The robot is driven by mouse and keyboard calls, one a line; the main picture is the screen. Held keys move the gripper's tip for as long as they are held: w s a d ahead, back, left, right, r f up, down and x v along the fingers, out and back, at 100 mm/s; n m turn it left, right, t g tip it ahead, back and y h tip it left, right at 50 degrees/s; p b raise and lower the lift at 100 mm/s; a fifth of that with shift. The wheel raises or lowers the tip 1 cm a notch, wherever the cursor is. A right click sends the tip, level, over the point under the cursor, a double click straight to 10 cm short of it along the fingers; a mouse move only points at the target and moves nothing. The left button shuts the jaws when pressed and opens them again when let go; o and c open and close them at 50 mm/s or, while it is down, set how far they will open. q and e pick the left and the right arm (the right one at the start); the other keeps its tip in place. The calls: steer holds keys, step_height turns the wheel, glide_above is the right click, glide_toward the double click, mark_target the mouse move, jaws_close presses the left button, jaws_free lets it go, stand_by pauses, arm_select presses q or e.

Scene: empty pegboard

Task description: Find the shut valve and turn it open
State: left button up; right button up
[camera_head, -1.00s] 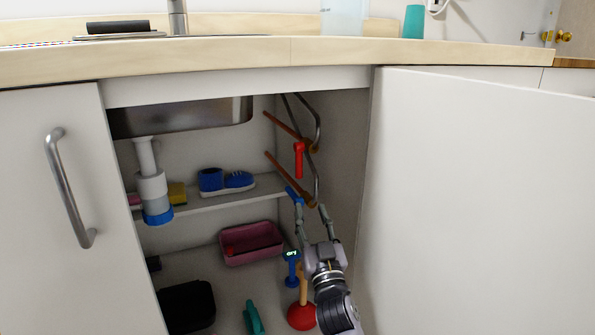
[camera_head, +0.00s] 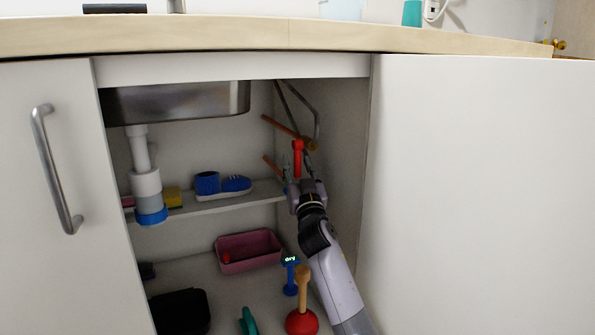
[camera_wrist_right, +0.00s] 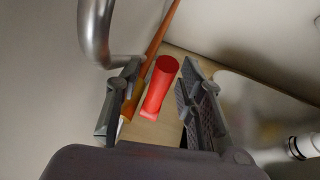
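A red valve handle (camera_head: 297,156) points up and down, across the slanting upper copper pipe (camera_head: 281,126) at the cabinet's right wall. In the wrist view the red handle (camera_wrist_right: 160,88) lies between the two fingers of my right gripper (camera_wrist_right: 160,105). The fingers are open, with a gap visible on the right side. In the head view my right gripper (camera_head: 298,174) is at the handle's lower end. A lower copper pipe (camera_head: 271,165) shows only in part; its blue handle is mostly hidden behind my gripper. My left gripper is out of view.
The cabinet's shelf (camera_head: 215,202) holds blue-and-white shoes (camera_head: 222,184). A pink tub (camera_head: 248,252), a plunger (camera_head: 302,318) and a blue item with a lit display (camera_head: 290,275) stand below. The open door (camera_head: 470,190) bounds the right. A bent metal pipe (camera_wrist_right: 95,30) passes near my gripper.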

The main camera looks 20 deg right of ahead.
steer(key=shift+c, duration=0.4)
jaws_close()
stand_by(0.5)
